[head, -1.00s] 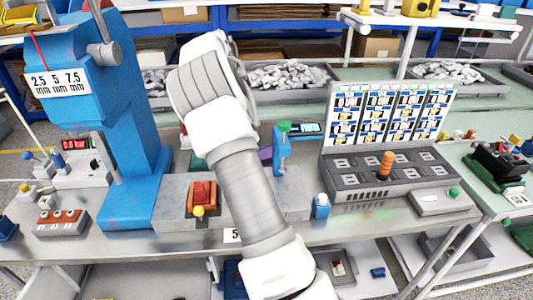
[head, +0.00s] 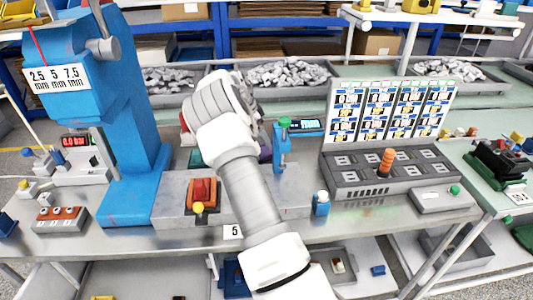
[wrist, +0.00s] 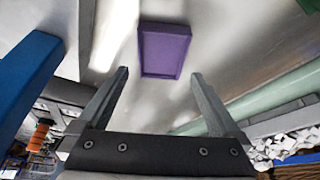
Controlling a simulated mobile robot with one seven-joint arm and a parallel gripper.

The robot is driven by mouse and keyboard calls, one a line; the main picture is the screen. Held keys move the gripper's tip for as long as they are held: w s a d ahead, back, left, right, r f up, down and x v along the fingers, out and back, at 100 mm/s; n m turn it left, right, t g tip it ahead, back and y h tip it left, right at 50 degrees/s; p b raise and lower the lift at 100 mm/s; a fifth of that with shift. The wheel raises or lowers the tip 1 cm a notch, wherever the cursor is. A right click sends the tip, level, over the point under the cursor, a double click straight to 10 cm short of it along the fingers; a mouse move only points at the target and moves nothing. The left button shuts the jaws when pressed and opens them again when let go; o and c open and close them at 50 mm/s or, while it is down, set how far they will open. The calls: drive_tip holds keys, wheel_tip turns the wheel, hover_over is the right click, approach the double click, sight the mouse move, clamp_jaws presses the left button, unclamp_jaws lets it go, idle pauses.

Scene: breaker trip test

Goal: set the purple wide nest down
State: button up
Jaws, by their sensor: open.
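The purple wide nest (wrist: 163,50), a shallow rectangular tray with a raised rim, lies on the grey metal bench top in the wrist view. My gripper (wrist: 160,74) is open, its two fingers apart and empty. The nest is just beyond the fingertips, and I see no finger closed on it. In the head view only a small purple patch of the nest (head: 265,150) shows beside my arm. My wrist and forearm hide the rest of it and the fingers there.
A blue press (head: 135,150) stands left of my arm. A small blue stand with a green top (head: 281,150) is close on the right. A grey console (head: 390,170) with an orange lever is farther right.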

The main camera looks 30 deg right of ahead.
sight(267, 150)
drive_tip(key=x, duration=0.5)
drive_tip(key=shift+w+a+f, duration=0.15)
drive_tip(key=shift+a+f, duration=0.1)
drive_tip(key=shift+c, duration=0.3)
